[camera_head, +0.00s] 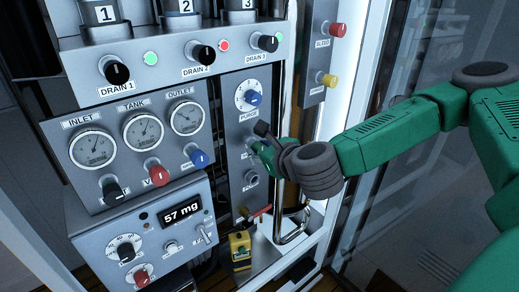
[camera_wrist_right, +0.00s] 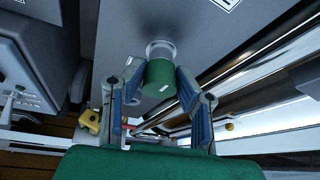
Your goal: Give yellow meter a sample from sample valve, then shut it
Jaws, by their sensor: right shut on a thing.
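The yellow meter (camera_head: 240,248) stands upright on the low shelf. Its yellow corner also shows in the right wrist view (camera_wrist_right: 90,120), mostly hidden behind a finger. A small valve with a red lever (camera_head: 260,212) sits just above and to the right of the meter; I cannot read a sample label on it. My right gripper (camera_head: 262,142) is at the narrow grey panel below the purge dial. In the right wrist view, its fingers (camera_wrist_right: 159,72) are shut on a green knob (camera_wrist_right: 160,80) with a pale collar. My left gripper is not in view.
A box with a "57 mg" display (camera_head: 181,211) stands left of the meter. The purge dial (camera_head: 250,96) is above my right gripper. A shiny bent pipe (camera_head: 291,232) runs close right of the meter. Gauges (camera_head: 143,132) and drain knobs (camera_head: 117,72) fill the left side.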

